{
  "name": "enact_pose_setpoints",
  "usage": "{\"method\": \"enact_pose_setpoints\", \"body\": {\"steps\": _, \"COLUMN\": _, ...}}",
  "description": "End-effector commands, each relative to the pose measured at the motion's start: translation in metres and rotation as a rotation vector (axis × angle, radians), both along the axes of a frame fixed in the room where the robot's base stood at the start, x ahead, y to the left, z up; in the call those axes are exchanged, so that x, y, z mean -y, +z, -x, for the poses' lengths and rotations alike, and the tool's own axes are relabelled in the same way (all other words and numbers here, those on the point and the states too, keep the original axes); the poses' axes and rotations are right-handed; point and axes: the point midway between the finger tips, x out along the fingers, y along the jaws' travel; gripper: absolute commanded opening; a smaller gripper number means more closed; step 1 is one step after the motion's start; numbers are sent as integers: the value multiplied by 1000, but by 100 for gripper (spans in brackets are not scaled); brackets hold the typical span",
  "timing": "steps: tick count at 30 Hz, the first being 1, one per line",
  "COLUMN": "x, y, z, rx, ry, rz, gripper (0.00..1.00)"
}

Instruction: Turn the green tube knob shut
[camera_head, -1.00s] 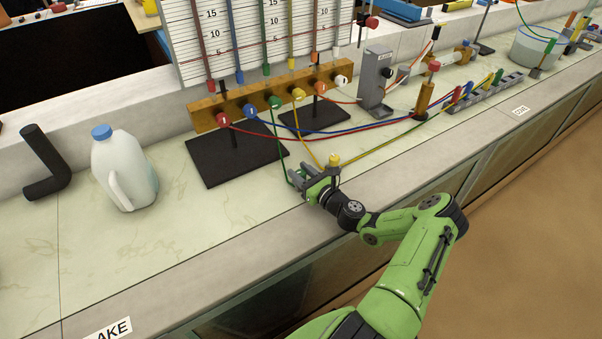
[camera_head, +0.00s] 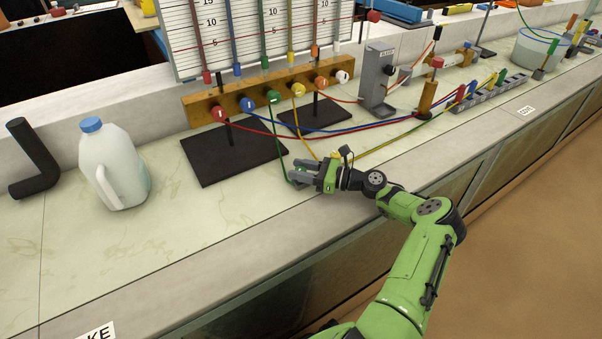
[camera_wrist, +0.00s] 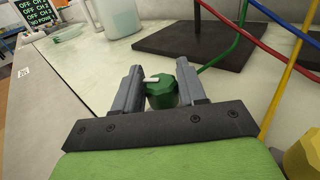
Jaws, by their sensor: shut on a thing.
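My gripper (camera_head: 304,172) is low over the front of the counter, its fingers pointing left in the head view. In the wrist view my gripper (camera_wrist: 158,72) has its two grey fingers on either side of the green knob (camera_wrist: 162,94), shut on it. The knob has a ridged rim and a white pointer mark toward the picture's left. The green tube (camera_wrist: 228,45) runs from beside the knob up to the right. In the head view the green tube (camera_head: 283,150) drops from the manifold to my gripper, which hides the knob.
A yellow knob (camera_wrist: 303,160) is close to my gripper at right. The black stand base (camera_head: 235,154), red and blue tubes, and wooden manifold (camera_head: 206,106) are behind. A white jug (camera_head: 118,170) stands left.

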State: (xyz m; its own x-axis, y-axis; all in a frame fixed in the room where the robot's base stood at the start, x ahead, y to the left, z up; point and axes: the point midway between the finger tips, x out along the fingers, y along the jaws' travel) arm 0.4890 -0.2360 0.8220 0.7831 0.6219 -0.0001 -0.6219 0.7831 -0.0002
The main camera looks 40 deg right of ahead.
Motion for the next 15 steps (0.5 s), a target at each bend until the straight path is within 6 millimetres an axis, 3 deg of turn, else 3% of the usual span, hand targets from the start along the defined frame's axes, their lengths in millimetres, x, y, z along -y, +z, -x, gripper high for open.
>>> {"method": "enact_pose_setpoints", "body": {"steps": 12, "x": 0, "y": 0, "z": 0, "rx": -1, "ry": 7, "rz": 0, "gripper": 10}}
{"method": "enact_pose_setpoints", "body": {"steps": 13, "x": 0, "y": 0, "z": 0, "rx": -1, "ry": 7, "rz": 0, "gripper": 45}}
{"method": "enact_pose_setpoints", "body": {"steps": 15, "x": 0, "y": 0, "z": 0, "rx": -1, "ry": 6, "rz": 0, "gripper": 56}}
